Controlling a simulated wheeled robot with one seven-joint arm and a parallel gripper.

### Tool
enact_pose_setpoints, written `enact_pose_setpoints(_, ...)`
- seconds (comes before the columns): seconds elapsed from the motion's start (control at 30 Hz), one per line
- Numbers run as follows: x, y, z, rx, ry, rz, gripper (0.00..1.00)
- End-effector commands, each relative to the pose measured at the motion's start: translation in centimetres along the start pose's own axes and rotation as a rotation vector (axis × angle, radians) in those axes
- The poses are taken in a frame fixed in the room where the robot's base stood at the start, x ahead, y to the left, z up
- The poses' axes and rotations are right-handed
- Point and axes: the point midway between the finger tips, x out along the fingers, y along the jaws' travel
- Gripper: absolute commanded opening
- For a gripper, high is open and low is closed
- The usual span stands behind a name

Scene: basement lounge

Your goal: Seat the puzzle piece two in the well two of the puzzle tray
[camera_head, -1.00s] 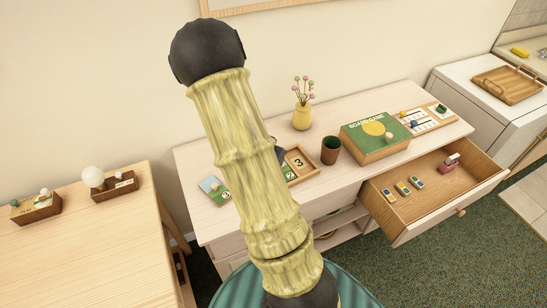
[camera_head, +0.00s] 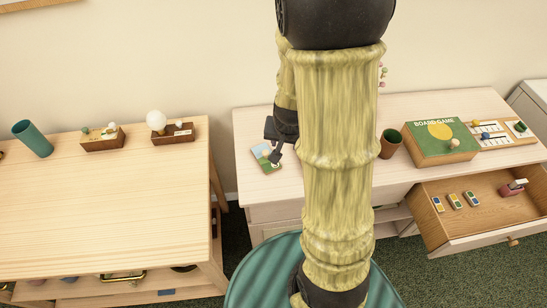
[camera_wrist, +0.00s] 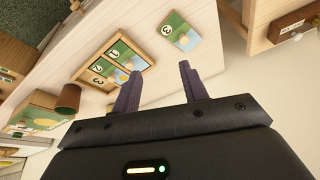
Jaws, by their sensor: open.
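A loose puzzle piece (camera_head: 264,157), a flat picture tile with a green numbered part, lies on the pale cabinet near its left end. In the wrist view the loose piece (camera_wrist: 175,34) lies beyond the fingers; its number is hard to read. My arm hides the tray in the head view. My gripper (camera_head: 276,152) is over the loose piece's right side in the picture. In the wrist view its fingers (camera_wrist: 160,72) are apart with nothing between.
A dark cup (camera_head: 390,143) and a green board game box (camera_head: 440,143) stand right of my arm on the cabinet (camera_head: 420,106). An open drawer (camera_head: 440,218) juts out below. A second table (camera_head: 100,185) stands left, across a gap, with small wooden boxes at its back.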

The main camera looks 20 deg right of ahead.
Motion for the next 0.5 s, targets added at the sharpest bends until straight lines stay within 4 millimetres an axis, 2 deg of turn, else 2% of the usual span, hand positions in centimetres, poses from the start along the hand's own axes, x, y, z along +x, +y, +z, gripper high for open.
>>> enact_pose_setpoints(0.03, -1.8, -1.3, 1.4, -0.089, -0.021, -0.034, 0.44)
enact_pose_setpoints(0.1, -3.9, -2.4, 3.6, -0.215, -0.055, -0.061, 0.44)
enact_pose_setpoints(0.2, -6.3, -3.1, 6.2, -0.376, -0.09, -0.076, 0.44)
enact_pose_setpoints(0.33, -8.0, -3.1, 8.2, -0.506, -0.112, -0.07, 0.44)
enact_pose_setpoints(0.5, -8.3, -3.0, 8.7, -0.536, -0.12, -0.066, 0.44)
